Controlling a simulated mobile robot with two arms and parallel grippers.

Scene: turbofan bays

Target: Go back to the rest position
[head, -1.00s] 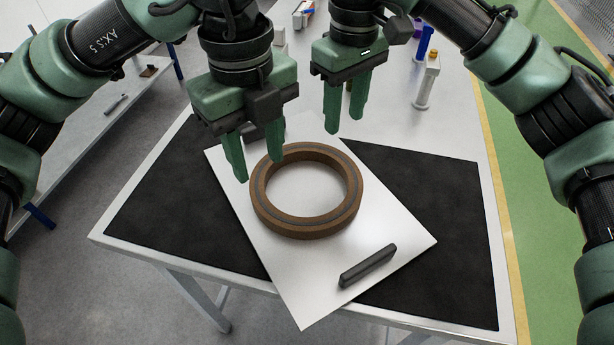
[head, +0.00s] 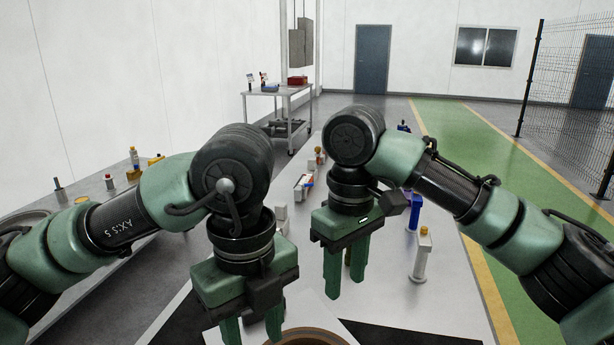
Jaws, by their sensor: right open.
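My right gripper (head: 345,275) is open and empty, its two green fingers pointing down above the white table (head: 400,312). My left gripper (head: 252,328) is lower and to the left, with its fingers cut off by the bottom edge of the view. Its two fingers stand apart with nothing seen between them. A brown ring (head: 310,337) shows only its far rim at the bottom edge, on a white sheet beside the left gripper's fingers. The rest of the ring is out of view.
A white bottle with an orange cap (head: 422,255) and a blue item (head: 413,214) stand right of my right gripper. A side bench (head: 95,205) with small items runs along the left. A cart (head: 285,105) stands farther back. The green floor lane (head: 480,150) is clear.

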